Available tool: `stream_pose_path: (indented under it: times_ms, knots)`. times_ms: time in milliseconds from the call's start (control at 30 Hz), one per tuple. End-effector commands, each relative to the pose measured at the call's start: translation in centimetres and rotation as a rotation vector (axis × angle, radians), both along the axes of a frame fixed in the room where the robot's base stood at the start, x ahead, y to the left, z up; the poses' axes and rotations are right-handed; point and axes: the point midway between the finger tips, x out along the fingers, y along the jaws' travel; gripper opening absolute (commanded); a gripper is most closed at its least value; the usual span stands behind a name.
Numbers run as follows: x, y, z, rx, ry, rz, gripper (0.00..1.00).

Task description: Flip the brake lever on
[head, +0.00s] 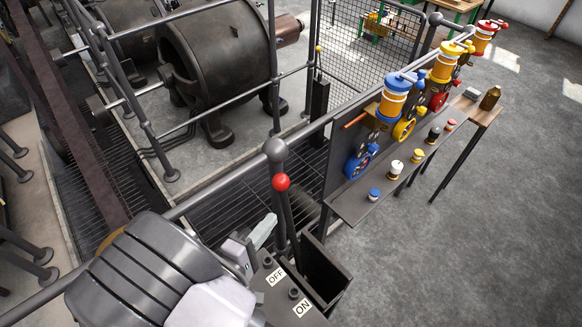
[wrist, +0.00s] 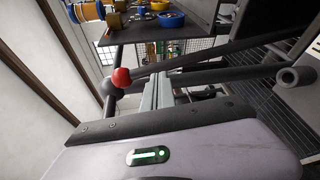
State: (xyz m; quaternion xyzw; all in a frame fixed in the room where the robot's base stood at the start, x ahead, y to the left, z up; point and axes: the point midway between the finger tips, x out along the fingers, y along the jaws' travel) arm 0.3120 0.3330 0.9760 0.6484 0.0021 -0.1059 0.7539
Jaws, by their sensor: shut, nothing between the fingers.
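The brake lever (head: 290,222) is a dark shaft topped by a red ball knob (head: 281,182). It rises from a dark box (head: 262,288) bearing an OFF label (head: 276,276) and an ON label (head: 302,308). The shaft leans away from the ON label, toward the OFF end. My gripper (head: 267,225) is shut and empty, just left of the shaft and below the knob. In the wrist view the shut fingers (wrist: 158,88) lie close beside the red knob (wrist: 122,78); I cannot tell whether they touch the shaft.
A grey handrail (head: 220,183) with a ball joint (head: 275,149) runs behind the lever. An open dark bin (head: 325,268) adjoins the box on the right. Large dynamos (head: 220,65) stand behind the rails.

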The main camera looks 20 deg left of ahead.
Motion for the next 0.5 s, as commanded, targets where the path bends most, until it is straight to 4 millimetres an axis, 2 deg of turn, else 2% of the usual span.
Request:
stream_pose_path:
  times_ms: [33,100,200,500]
  knots:
    - [-1.1,1.4,-1.0,-0.011,-0.015,0.07,0.0]
    - [-2.3,3.0,-2.1,-0.014,-0.029,0.148,0.0]
    - [-3.2,4.0,-2.8,-0.013,-0.04,0.2,0.0]
    - [-3.3,4.2,-3.0,-0.014,-0.041,0.209,0.0]
